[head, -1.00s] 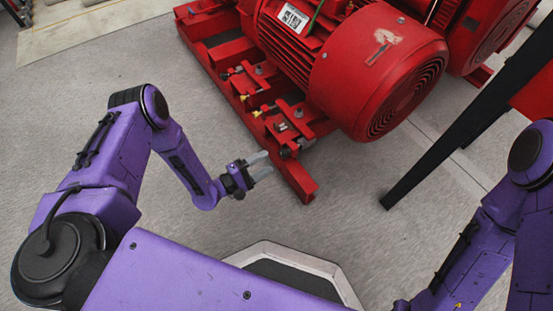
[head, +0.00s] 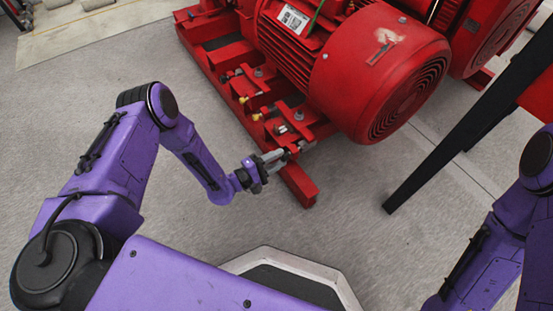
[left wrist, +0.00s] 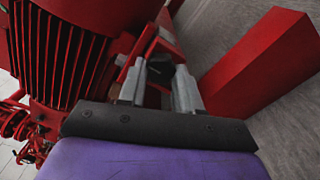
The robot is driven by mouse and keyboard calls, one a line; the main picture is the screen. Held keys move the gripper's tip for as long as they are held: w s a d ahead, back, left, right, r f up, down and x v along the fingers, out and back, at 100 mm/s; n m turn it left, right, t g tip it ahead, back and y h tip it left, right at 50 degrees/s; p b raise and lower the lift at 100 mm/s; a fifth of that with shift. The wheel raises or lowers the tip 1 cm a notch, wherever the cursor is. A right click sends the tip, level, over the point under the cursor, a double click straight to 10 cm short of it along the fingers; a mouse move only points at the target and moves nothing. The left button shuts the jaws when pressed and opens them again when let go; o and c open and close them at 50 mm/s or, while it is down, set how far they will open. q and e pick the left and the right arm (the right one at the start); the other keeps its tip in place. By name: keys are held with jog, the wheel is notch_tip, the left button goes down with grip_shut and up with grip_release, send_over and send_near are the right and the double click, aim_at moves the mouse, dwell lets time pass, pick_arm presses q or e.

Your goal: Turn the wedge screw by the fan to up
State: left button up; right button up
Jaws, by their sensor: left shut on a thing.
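My left gripper (head: 278,157) reaches the near end of the red pump base, below the fan end of the red motor (head: 385,80). In the left wrist view its grey fingers (left wrist: 160,88) are on either side of a small dark piece, the wedge screw (left wrist: 160,68), and are shut on it. In the head view the screw is mostly hidden by the fingers, so I cannot tell which way it points. My right gripper is not in view; only part of my right arm shows at the right.
The red base rail (head: 300,186) ends just right of the gripper. A black slanted leg (head: 425,165) stands to the right. Small yellow-tipped fittings (head: 256,117) sit further along the base. The grey floor (head: 250,215) in front is clear.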

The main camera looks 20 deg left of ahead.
pick_arm(q)
jog(key=shift+m, duration=0.3)
jog(key=m+p, duration=0.6)
jog(key=m, duration=0.9)
jog(key=m+p, duration=0.6)
jog(key=m, duration=1)
jog(key=shift+s+d+r+m, duration=0.1)
jog(key=shift+r+m, duration=0.1)
jog(key=shift+m, duration=0.1)
jog(key=shift+f+m+p, duration=0.1)
jog(key=shift+m+p, duration=0.5)
jog(key=shift+m, duration=0.7)
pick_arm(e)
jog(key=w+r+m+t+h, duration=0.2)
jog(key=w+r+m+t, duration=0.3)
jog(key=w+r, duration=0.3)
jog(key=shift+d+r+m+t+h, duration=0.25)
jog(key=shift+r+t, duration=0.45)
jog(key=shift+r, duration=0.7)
